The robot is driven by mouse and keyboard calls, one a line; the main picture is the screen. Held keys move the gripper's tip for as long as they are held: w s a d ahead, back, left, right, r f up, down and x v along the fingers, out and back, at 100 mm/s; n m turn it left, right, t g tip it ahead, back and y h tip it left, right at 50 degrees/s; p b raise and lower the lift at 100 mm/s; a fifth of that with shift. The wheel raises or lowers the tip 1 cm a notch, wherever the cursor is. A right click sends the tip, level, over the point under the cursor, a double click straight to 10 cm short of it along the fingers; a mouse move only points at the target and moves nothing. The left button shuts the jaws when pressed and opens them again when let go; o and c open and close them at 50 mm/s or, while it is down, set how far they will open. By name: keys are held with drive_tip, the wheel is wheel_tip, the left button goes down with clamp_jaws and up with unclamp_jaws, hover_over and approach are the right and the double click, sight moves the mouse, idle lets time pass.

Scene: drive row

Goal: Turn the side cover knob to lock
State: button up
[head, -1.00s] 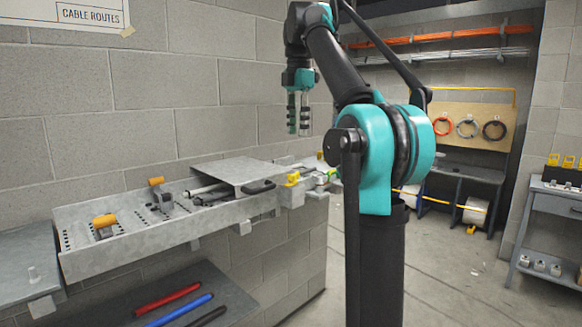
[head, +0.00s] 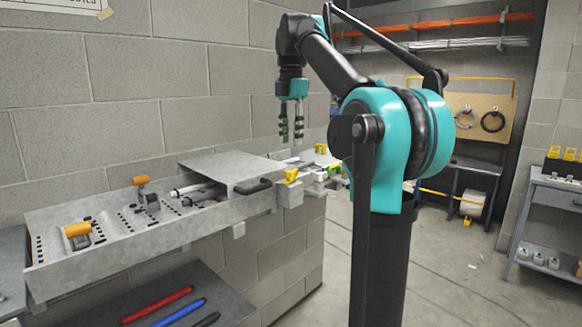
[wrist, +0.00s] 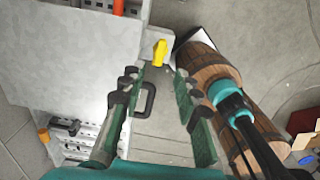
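A yellow knob (head: 291,175) sits on the right end of the grey metal tray, beside the raised grey cover plate (head: 232,170). A black handle (head: 252,188) is on the cover's near edge. The wrist view also shows the yellow knob (wrist: 160,53) past the fingertips and the black handle (wrist: 145,100) between the fingers. My gripper (head: 291,138) points downward above the tray's right end, apart from the knob. In the wrist view my gripper (wrist: 156,82) has its fingers spread with nothing held. Which way the knob is turned is too small to tell.
The long grey tray (head: 105,250) holds orange-handled clamps (head: 140,181) at left. A block wall (head: 110,100) stands behind it. A lower shelf holds red (head: 158,304) and blue rods. A grey side table (head: 552,200) stands at far right.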

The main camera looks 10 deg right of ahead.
sight(290, 176)
wheel_tip(290, 176, down, 9)
drive_tip(key=shift+f, duration=0.2)
idle(0.3)
clamp_jaws()
